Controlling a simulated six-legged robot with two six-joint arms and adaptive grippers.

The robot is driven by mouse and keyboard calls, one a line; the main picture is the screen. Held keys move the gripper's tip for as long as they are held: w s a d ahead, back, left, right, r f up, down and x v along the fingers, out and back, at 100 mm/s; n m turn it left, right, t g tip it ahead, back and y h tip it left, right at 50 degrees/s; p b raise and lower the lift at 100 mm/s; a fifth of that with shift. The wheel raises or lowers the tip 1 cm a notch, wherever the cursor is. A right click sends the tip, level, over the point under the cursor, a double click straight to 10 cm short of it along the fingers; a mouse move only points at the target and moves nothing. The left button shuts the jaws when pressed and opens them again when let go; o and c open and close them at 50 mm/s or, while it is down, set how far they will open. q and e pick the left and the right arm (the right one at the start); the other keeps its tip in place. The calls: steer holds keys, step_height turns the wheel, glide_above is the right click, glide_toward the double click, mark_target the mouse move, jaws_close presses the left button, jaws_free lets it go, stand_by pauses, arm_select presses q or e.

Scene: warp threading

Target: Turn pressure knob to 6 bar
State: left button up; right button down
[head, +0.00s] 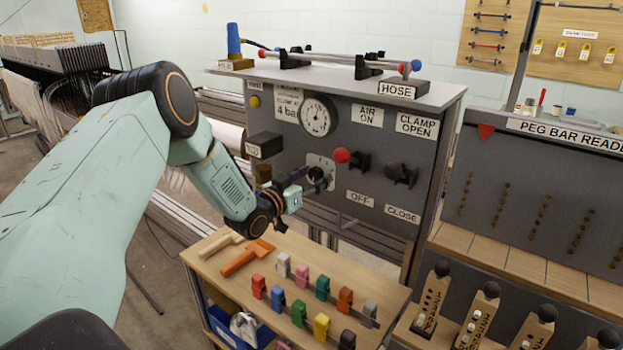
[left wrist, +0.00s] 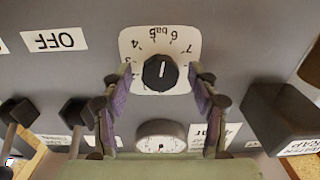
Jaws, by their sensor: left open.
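The pressure knob (head: 315,173) is a small black knob on a pale dial plate (head: 322,162), on the grey panel below a round white gauge (head: 317,115). In the left wrist view the picture is upside down, and the black knob (left wrist: 158,74) sits in the middle of the plate. Its white mark points up in the picture, toward the side with "6" and "bar"; its exact reading I cannot tell. My left gripper (head: 300,180) is open, and in the left wrist view its fingers (left wrist: 160,76) stand on either side of the knob, apart from it. My right gripper is not in view.
A lever with a red ball (head: 342,155) and a black clamp lever (head: 401,174) stick out right of the knob. A dark box (head: 264,146) juts out at left. Below is a wooden bench (head: 215,255) with coloured clips and an orange hammer (head: 248,257).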

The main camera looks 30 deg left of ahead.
arm_select(q)
steer(key=c, duration=1.2)
steer(key=shift+o, duration=0.2)
steer(key=shift+m+p, duration=0.4)
steer(key=shift+m, duration=0.8)
steer(key=o, duration=1.2)
steer(key=shift+c, duration=0.2)
steer(key=shift+s, duration=0.15)
steer(key=s, duration=1.1)
steer(key=shift+s+a, duration=0.4)
steer(key=shift+a, duration=0.05)
